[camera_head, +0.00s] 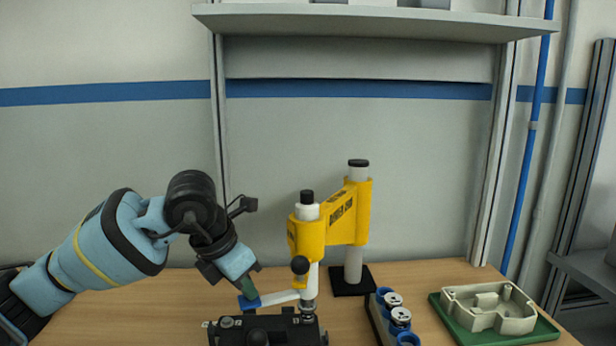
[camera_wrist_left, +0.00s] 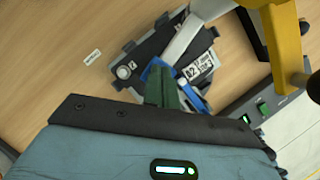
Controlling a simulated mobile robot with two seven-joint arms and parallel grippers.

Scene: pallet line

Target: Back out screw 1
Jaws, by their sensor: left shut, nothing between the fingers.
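My left gripper (camera_head: 249,291) is shut and empty. Its green fingers (camera_wrist_left: 164,88) are closed together in the left wrist view, close over a blue piece (camera_head: 249,302) at the end of a pale bar; I cannot tell whether they touch. The black fixture (camera_head: 262,329) stands on the bench below, cut off by the lower picture edge. A yellow jointed arm (camera_head: 308,240) carries an upright white spindle (camera_head: 309,282), whose lower end is at the right part of the fixture. I cannot make out screw 1 in either view. My right gripper is not in view.
A black rack with blue-rimmed cups (camera_head: 400,315) stands right of the fixture. A green tray (camera_head: 545,331) holds a beige casting (camera_head: 489,308) at the far right. The yellow arm's post stands on a black base (camera_head: 351,282) behind. Bench (camera_head: 120,310) left of the fixture is clear.

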